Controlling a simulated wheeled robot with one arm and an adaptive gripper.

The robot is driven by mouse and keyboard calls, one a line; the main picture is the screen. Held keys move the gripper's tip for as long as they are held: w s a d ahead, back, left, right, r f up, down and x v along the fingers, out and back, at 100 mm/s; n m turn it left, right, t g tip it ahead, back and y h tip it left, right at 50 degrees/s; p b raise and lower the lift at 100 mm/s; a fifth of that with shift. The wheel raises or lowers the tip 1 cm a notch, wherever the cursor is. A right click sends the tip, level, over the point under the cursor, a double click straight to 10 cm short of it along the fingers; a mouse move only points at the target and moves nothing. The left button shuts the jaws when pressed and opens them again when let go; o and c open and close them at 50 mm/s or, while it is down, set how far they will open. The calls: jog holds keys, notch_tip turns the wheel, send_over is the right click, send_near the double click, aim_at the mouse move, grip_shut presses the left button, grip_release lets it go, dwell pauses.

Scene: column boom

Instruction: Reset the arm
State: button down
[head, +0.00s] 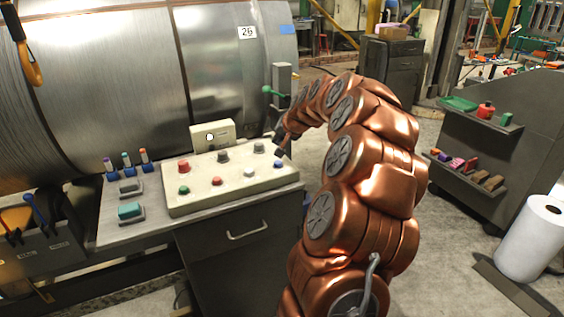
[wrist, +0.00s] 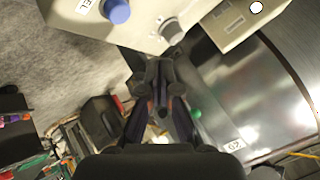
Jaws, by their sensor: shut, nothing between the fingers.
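My copper arm (head: 365,180) rises at the centre right of the head view and arches over to the left. My gripper (head: 281,147) shows small and dark at the arm's far end, pointing down beside the back right corner of the control panel (head: 272,182). In the wrist view my gripper (wrist: 159,80) has its fingers together with nothing between them. The panel edge, with a blue button (wrist: 117,11) and a grey knob (wrist: 172,30), lies beyond the fingertips. I cannot tell the exact gap to the panel.
A green-knobbed lever (head: 268,89) stands close behind my gripper. A big metal drum (head: 130,75) fills the back left. Small coloured items stand on the bench (head: 150,232) left of the panel. A shelf unit (head: 500,150) and white roll (head: 530,240) are at right.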

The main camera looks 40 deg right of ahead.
dwell(0.5)
jog(key=a+r+n+g+y+p, duration=0.1)
jog(key=a+r+n+y, duration=0.15)
jog(key=a, duration=1.35)
jog(key=s+a+n+g+y+p, duration=0.15)
jog(key=s+a, duration=0.25)
jog(key=a, duration=0.5)
jog(key=s+a+n+g, duration=0.2)
jog(key=s+a+n, duration=0.15)
jog(key=a, duration=0.55)
jog(key=s+a+f+n+g+p, duration=0.1)
jog(key=s+a+n+g, duration=0.1)
jog(key=s+a, duration=0.75)
jog(key=s+f+n+g+h+p, duration=0.1)
jog(key=s+g, duration=0.1)
jog(key=s, duration=0.8)
jog(key=s+f+n+g, duration=0.1)
jog(key=s+f+g, duration=0.1)
jog(key=s, duration=0.9)
jog(key=shift+s+a+f+h+p, duration=0.15)
jog(key=shift+a+h+p, duration=0.1)
jog(key=shift+h+p, duration=0.15)
jog(key=shift+s+r, duration=0.25)
jog(key=shift+s, duration=0.35)
